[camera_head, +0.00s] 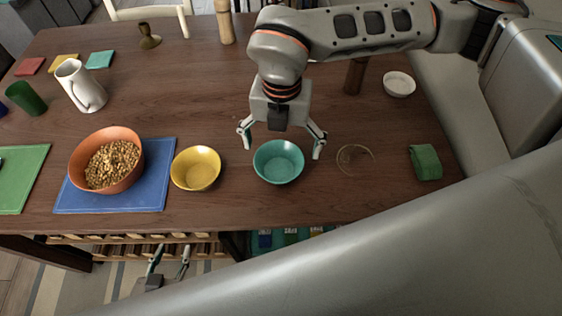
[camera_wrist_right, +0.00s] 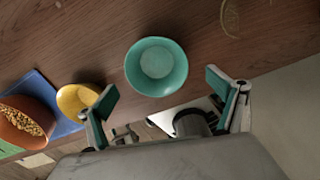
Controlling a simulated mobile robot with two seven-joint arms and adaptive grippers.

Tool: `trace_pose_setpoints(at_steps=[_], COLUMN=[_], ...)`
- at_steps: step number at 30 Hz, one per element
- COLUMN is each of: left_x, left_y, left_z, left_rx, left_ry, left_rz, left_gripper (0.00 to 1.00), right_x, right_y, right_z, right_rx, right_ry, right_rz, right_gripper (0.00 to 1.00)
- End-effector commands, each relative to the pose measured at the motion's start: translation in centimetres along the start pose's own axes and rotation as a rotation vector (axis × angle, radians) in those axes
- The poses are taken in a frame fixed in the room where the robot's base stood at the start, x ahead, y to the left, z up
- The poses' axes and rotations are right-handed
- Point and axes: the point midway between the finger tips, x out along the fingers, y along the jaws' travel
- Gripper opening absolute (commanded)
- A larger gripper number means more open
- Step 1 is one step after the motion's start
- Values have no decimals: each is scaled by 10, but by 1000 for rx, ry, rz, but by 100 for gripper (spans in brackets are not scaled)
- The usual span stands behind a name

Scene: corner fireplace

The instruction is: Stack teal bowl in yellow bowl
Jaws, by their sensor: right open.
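The teal bowl (camera_head: 278,162) stands upright and empty on the wooden table near its front edge. The yellow bowl (camera_head: 195,169) stands just left of it, also empty, with a small gap between them. My right gripper (camera_head: 281,146) is open and empty, its fingers spread on either side of the teal bowl's far part, apparently above it. In the right wrist view the teal bowl (camera_wrist_right: 157,66) lies ahead of the open fingers (camera_wrist_right: 168,95), and the yellow bowl (camera_wrist_right: 78,100) is beyond the left finger. My left gripper (camera_head: 170,260) is low, below the table's front edge, fingers apart and empty.
An orange bowl of nuts (camera_head: 107,160) sits on a blue placemat (camera_head: 150,190) left of the yellow bowl. A white pitcher (camera_head: 80,86) and green cup (camera_head: 25,99) stand far left. A green cloth (camera_head: 425,162) and white bowl (camera_head: 399,84) are right. The table (camera_head: 190,110) behind the yellow bowl is clear.

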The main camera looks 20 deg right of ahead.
Motion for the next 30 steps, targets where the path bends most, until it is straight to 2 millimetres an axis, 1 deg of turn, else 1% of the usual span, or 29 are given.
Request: trace_pose_setpoints(at_steps=[1,8,16,18,24,26,27,29,30], left_x=[0,0,1,1,0,0,0,0,1], left_y=[0,-1,0,-1,-1,-1,-1,-1,-1], left_z=[1,2,4,4,2,2,2,2,2], left_rx=[1,2,3,4,4,4,4,4,4], left_ry=[-2,-3,-3,-3,-1,-1,-1,-1,0], left_rz=[0,-1,-1,-1,-2,-2,-2,-2,-2], left_gripper=[40,40,40,40,40,40,40,40,40], right_x=[7,24,62,65,65,65,65,65,65], right_y=[0,2,6,6,6,7,7,6,6], right_z=[-1,0,0,1,1,1,1,1,1], right_rx=[0,-1,-3,-3,-3,-3,-3,-4,-3], right_ry=[2,4,5,4,3,3,3,3,4], right_rz=[-2,-1,-1,0,1,1,1,1,1], right_gripper=[93,93,93,93,93,78,67,52,49])
